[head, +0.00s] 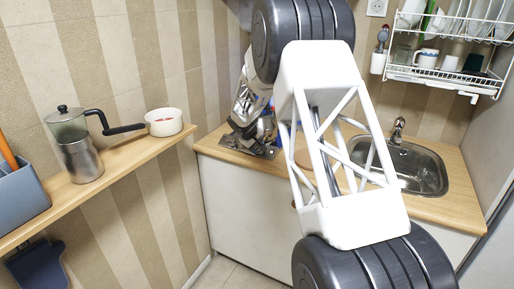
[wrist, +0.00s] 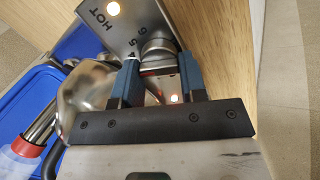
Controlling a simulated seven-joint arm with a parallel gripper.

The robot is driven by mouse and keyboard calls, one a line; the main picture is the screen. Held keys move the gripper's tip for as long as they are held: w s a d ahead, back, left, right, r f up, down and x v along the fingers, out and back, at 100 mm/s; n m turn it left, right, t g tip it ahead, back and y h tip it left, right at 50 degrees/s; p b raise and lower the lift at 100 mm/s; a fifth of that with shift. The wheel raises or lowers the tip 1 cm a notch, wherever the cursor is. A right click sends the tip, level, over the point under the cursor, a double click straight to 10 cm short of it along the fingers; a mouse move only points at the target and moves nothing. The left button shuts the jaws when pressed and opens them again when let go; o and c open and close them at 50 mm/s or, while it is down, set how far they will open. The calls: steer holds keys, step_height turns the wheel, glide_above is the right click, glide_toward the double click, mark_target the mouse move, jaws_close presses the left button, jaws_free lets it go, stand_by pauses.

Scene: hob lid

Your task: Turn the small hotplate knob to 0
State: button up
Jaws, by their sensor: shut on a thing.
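The hotplate panel (wrist: 195,20) shows in the wrist view with the word HOT, printed numbers and a glowing lamp. The small metallic knob (wrist: 157,47) stands on it. My gripper (wrist: 160,75) has its two blue-grey fingers on either side of the knob and is shut on it. The knob's pointer is not clear, so I cannot tell its setting. In the head view the hotplate (head: 247,148) shows only in part at the left end of the counter. My arm hides the knob there.
A shiny rounded metal pot (wrist: 88,92) is close left of my gripper, beside a blue container (wrist: 30,95). The sink (head: 415,168) is right on the wooden counter (head: 450,205). A wall shelf (head: 130,165) at left holds a saucepan (head: 164,121). A dish rack (head: 445,75) hangs above.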

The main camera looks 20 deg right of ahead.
steer(key=n, duration=0.5)
steer(key=shift+a+n, duration=0.15)
steer(key=shift+n, duration=0.15)
steer(key=n, duration=0.2)
steer(key=n+t, duration=0.1)
steer(key=n, duration=0.2)
steer(key=shift+s+f+h, duration=0.1)
steer(key=shift+s+h, duration=0.1)
steer(key=shift+h, duration=0.2)
steer(key=n, duration=0.6)
steer(key=shift+s+t, duration=0.15)
steer(key=shift+t, duration=0.25)
steer(key=n, duration=0.5)
steer(key=shift+s+f+n+y, duration=0.1)
steer(key=shift+s+n+y, duration=0.05)
steer(key=shift+n+y, duration=0.2)
steer(key=shift+t, duration=0.3)
steer(key=o, duration=0.9)
steer(key=shift+v, duration=3.9)
